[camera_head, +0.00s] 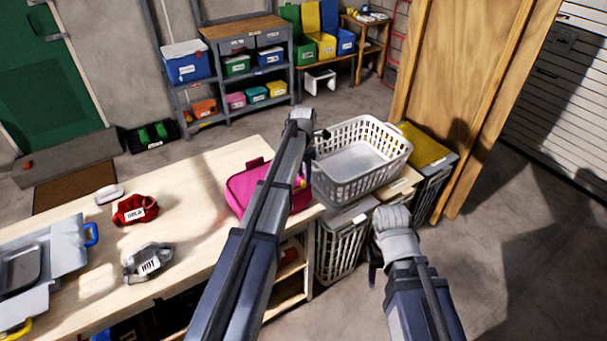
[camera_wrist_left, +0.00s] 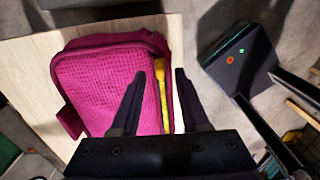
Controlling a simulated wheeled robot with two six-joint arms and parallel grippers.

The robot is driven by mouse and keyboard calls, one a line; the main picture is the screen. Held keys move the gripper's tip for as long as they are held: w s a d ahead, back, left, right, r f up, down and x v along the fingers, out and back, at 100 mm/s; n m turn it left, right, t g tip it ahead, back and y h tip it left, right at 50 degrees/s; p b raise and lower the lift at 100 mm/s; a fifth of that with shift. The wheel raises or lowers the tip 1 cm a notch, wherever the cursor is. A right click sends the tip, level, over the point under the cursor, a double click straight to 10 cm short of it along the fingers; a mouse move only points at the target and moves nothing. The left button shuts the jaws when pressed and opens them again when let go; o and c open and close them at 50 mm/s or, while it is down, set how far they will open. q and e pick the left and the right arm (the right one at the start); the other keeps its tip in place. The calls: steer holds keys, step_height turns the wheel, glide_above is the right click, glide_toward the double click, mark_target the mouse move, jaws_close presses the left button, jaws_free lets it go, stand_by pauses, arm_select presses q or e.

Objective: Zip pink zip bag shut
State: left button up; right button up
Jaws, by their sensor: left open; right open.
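The pink zip bag (camera_head: 238,188) lies on the wooden worktop near its right end, partly hidden behind my left arm. In the left wrist view the bag (camera_wrist_left: 105,85) shows its textured pink top, with yellow contents showing along an open right side. I cannot make out the zip slider. My left gripper (camera_wrist_left: 157,75) is open and empty; one finger overlaps the bag and the other is at its right edge. In the head view the left gripper (camera_head: 314,142) is mostly hidden behind its wrist. My right gripper (camera_head: 373,268) is open, low beside the worktop's right end.
A white laundry basket (camera_head: 382,178) stands just right of the bag, with lower baskets (camera_head: 341,248) beneath. A red pouch (camera_head: 135,209), a grey pouch (camera_head: 147,263) and a grey container (camera_head: 62,250) are on the worktop (camera_head: 205,225). Its middle is clear.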

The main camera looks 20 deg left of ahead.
arm_select(q)
step_height(320, 180, up, 6)
steer(key=p, duration=0.5)
arm_select(e)
step_height(320, 180, up, 6)
steer(key=shift+f, duration=0.1)
arm_select(q)
steer(key=s+d+f+m+b, duration=0.2)
steer(key=s+d+m, duration=0.4)
steer(key=s+m, duration=0.4)
steer(key=s+d+f+m+b, duration=0.3)
steer(key=s+d+m, duration=0.3)
steer(key=s+m, duration=0.4)
steer(key=s+d+f+m+y+b, duration=0.1)
steer(key=s+d+m, duration=0.4)
steer(key=s+m, duration=0.5)
steer(key=shift+s+d+f+m+b, duration=0.4)
steer(key=shift+f+m+b, duration=0.4)
steer(key=shift+f+b, duration=0.1)
arm_select(e)
step_height(320, 180, down, 8)
